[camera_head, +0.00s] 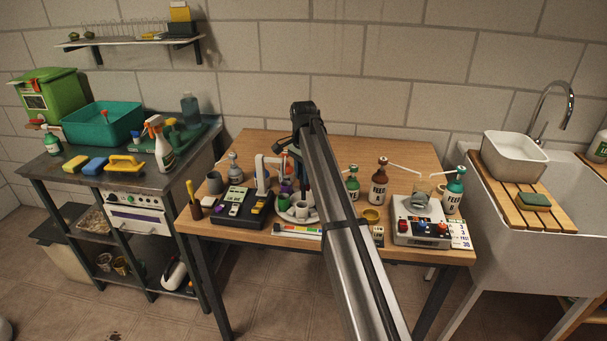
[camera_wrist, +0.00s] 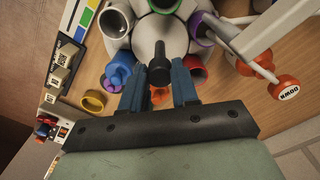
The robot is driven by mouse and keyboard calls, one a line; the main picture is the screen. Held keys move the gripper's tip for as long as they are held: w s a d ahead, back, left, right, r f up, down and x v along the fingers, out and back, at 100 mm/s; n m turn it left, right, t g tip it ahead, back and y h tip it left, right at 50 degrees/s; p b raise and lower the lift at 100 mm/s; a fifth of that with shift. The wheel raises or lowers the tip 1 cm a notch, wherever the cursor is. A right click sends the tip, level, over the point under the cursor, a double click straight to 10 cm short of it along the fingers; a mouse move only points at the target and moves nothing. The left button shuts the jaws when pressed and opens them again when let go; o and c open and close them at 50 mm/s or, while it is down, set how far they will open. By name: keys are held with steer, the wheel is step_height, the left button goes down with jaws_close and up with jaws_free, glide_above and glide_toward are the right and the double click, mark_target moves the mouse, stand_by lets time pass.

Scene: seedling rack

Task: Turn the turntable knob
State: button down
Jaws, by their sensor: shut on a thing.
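The turntable is a white round plate (camera_wrist: 150,35) with coloured cups around its rim, in the wrist view. A black knob (camera_wrist: 158,68) stands up at its middle. My gripper (camera_wrist: 161,78) has its two blue fingers on either side of the knob and is shut on it. In the head view the turntable (camera_head: 300,218) shows at the middle of the wooden table, partly hidden by my arm.
A black keypad device (camera_head: 238,207) lies left of the turntable. Bottles (camera_head: 379,182) and a white control box (camera_head: 422,231) stand to the right.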

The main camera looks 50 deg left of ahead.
steer(key=shift+n, duration=2.3)
steer(key=c, duration=0.8)
jaws_free()
steer(key=shift+c, duration=0.2)
step_height(320, 180, up, 14)
steer(key=shift+f, duration=0.1)
